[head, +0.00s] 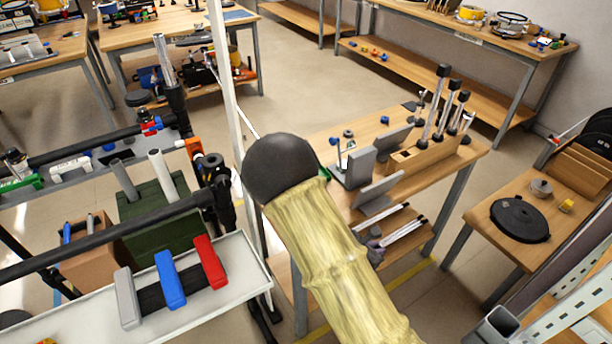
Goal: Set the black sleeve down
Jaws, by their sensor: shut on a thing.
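I cannot see my gripper in the head view. A large pale, bamboo-textured shaft with a black rounded end fills the centre foreground; I take it to be part of my arm, and it hides part of the workbench behind it. I cannot pick out the black sleeve for certain. A small grey-purple shape shows at the shaft's right edge, too small to tell what it is.
A white tray (215,310) at lower left holds grey, blue and red blocks. A black disc (519,220) lies on the right table.

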